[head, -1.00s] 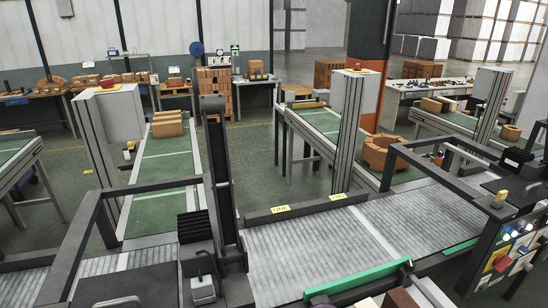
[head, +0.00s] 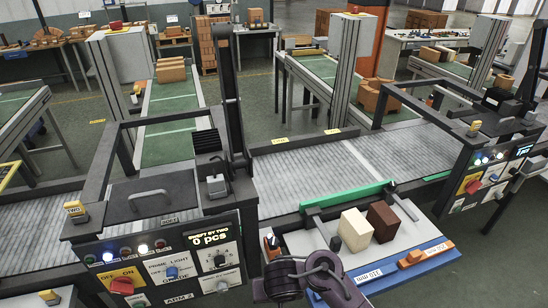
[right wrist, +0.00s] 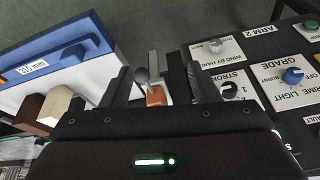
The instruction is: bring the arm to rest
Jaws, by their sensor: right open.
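My right gripper (right wrist: 160,88) is open in the right wrist view, with its two dark fingers apart. An orange part (right wrist: 155,97) and a grey lever show in the gap beyond them; nothing is visibly gripped. In the head view a dark, rounded part of my arm (head: 312,277) comes in at the bottom, in front of the tray. Its fingertips cannot be made out there. My left gripper is in neither current view.
A white tray with a blue front edge (head: 405,273) holds a cream block (head: 355,230) and a brown block (head: 383,221). A control panel (head: 165,268) stands left of my arm. The grey conveyor (head: 300,178) behind is empty. Another panel (head: 492,172) stands right.

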